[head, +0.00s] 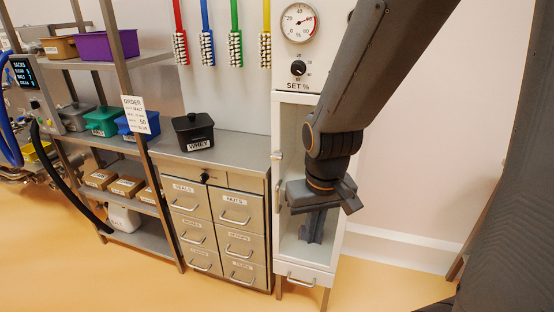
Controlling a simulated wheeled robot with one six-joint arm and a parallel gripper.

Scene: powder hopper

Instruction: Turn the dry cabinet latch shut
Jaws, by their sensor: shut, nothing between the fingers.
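The dry cabinet (335,255) is a tall, narrow white cabinet with a glass-paned door, standing right of the steel drawers. A small fitting (277,155) sits on the left side of its door frame, with another small light part a little lower. I cannot tell which of them is the latch, nor how the latch is turned. The door looks closed or nearly so. My gripper (311,230) points down in front of the lower glass. Its fingers are together and empty, right of the door's left edge. My arm hides much of the upper door.
A round gauge (298,22) and a black SET % knob (298,68) are on the panel above the door. A black WHEY bin (193,131) stands on the steel counter to the left. A steel shelf rack with bins is farther left. Floor right of the cabinet is clear.

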